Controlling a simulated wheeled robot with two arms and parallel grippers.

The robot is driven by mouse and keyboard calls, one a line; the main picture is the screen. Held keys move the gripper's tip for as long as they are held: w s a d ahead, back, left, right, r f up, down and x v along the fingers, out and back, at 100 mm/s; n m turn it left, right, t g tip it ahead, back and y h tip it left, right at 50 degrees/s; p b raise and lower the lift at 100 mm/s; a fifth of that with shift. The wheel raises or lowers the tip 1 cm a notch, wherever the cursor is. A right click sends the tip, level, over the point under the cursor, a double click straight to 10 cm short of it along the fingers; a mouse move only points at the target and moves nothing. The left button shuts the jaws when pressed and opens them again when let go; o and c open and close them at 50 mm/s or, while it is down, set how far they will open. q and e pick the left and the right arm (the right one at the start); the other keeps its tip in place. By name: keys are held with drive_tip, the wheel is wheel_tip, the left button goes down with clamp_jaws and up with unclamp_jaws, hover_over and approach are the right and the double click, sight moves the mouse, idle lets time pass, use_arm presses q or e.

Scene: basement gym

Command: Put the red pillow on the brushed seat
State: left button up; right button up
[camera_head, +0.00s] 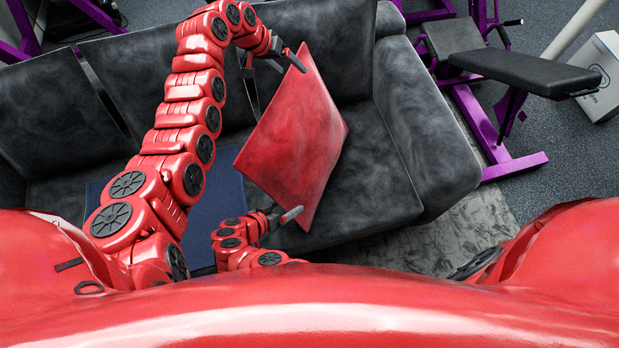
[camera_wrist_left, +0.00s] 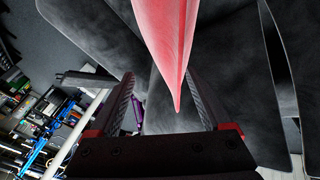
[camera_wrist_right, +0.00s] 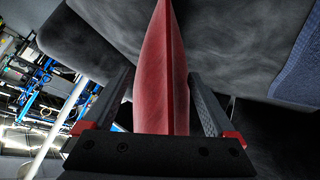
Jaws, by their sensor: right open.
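The red pillow (camera_head: 300,140) stands tilted, corner up, over the right part of the dark grey brushed seat (camera_head: 375,200), a sofa. I cannot tell how much of its weight rests on the seat. My left gripper (camera_head: 287,62) is at its upper corner; in the left wrist view the pillow (camera_wrist_left: 168,45) tapers to a tip between the open fingers (camera_wrist_left: 163,100), with gaps on both sides. My right gripper (camera_head: 283,217) is at the lower corner; in the right wrist view the pillow (camera_wrist_right: 162,85) lies between the open fingers (camera_wrist_right: 165,98).
A flat dark blue item (camera_head: 222,195) lies on the seat left of the pillow, partly hidden by my left arm. A purple-framed black bench (camera_head: 510,75) and a white box (camera_head: 597,80) stand right of the sofa. A grey patterned floor area (camera_head: 445,240) lies in front.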

drive_tip(key=shift+r, duration=0.1)
use_arm(q)
drive_tip(key=v, duration=0.8)
drive_tip(key=shift+r, duration=0.25)
use_arm(e)
drive_tip(key=v, duration=1.2)
use_arm(q)
drive_tip(key=shift+s+a, duration=0.15)
